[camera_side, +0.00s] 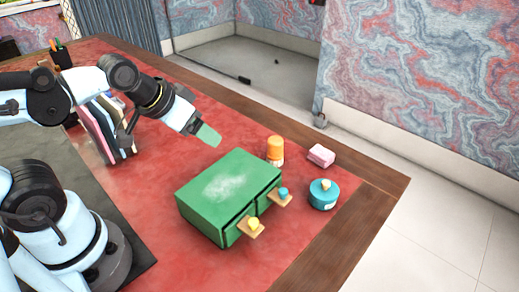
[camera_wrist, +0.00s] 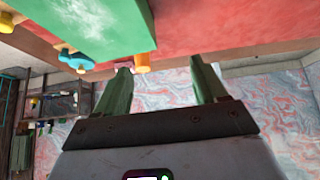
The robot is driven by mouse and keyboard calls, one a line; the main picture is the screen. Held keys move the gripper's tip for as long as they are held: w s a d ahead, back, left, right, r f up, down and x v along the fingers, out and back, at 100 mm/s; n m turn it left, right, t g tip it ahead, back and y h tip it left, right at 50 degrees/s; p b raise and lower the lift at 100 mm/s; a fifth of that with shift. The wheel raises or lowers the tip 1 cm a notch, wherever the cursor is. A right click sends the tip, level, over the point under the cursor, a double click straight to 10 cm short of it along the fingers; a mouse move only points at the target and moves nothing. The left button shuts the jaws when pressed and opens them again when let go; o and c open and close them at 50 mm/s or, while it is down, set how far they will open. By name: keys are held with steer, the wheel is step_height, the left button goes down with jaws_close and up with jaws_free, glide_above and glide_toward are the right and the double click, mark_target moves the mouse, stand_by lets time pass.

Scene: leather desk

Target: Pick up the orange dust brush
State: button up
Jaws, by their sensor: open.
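The orange dust brush (camera_side: 275,147) stands upright on the red desk top, just behind the far right corner of the green drawer box (camera_side: 215,190). Its upper part is orange and its lower part is pale. In the wrist view the orange brush (camera_wrist: 142,63) shows beside the green box, near the left finger. My gripper (camera_side: 208,135) has green fingers and is in the air to the left of the brush, behind the box. In the wrist view my gripper (camera_wrist: 162,65) is open, with nothing between its fingers.
The green box has pale dust on top and two wooden pieces with a yellow knob (camera_side: 253,223) and a blue knob (camera_side: 283,191) sticking out in front. A teal round pot (camera_side: 323,200) and a pink block (camera_side: 321,155) stand right. Upright folders (camera_side: 105,130) stand left.

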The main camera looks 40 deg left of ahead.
steer(key=shift+o, duration=0.6)
steer(key=m+g, duration=0.3)
steer(key=g, duration=0.4)
glide_above(276, 150)
steer(key=a, duration=0.2)
steer(key=shift+w+f, duration=0.15)
steer(key=shift+w, duration=0.2)
steer(key=shift+w+d+f, duration=0.2)
steer(key=shift+w+f, duration=0.15)
steer(key=shift+f, duration=0.4)
step_height(276, 150, down, 12)
steer(key=shift+w+d+r, duration=0.15)
steer(key=shift+r, duration=0.1)
